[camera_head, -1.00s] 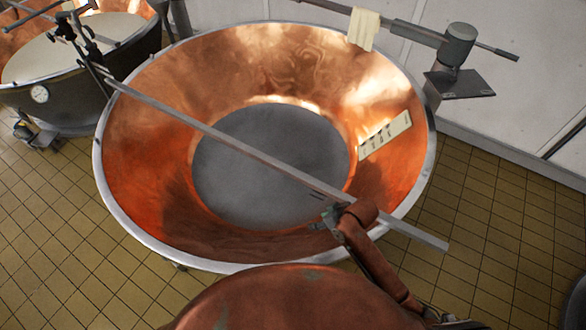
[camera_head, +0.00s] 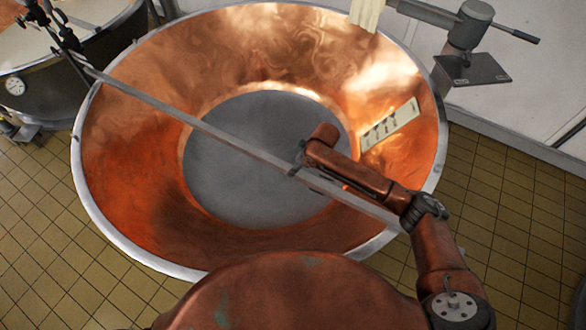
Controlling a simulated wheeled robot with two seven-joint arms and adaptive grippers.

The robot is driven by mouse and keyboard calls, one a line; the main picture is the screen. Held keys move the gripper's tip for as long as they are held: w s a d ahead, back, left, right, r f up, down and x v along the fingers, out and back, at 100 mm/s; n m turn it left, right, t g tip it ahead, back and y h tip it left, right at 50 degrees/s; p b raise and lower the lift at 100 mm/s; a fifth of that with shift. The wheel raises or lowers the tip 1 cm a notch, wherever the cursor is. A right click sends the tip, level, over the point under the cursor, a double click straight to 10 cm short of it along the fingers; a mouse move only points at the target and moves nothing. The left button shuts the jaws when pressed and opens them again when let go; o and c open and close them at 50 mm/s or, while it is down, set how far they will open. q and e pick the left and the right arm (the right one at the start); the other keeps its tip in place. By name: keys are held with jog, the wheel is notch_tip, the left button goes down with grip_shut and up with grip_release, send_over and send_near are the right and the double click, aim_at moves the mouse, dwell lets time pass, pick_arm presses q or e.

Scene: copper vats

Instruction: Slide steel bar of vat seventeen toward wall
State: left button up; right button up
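The large copper vat (camera_head: 125,165) has a steel rim and a grey bottom. The long steel bar (camera_head: 215,132) lies slantwise across it, from upper left to lower right. Its right end is near the front right rim, partly behind my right arm. My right gripper (camera_head: 296,168) is at the bar over the middle of the vat, touching it or very close. Its fingers are small and mostly hidden by my wrist, so I cannot tell whether they are shut on the bar. My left gripper is not in view.
Another vat (camera_head: 40,95) with pale contents and a dial stands at upper left, near the bar's far end. A bracket with a handle (camera_head: 472,25) and a pale cloth (camera_head: 367,12) are by the white wall (camera_head: 545,85). A pale labelled strip (camera_head: 390,126) lies on the vat's inner right side.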

jog(key=shift+b+x, duration=0.3)
jog(key=shift+x, duration=1.9)
grip_shut()
jog(key=shift+d, duration=0.1)
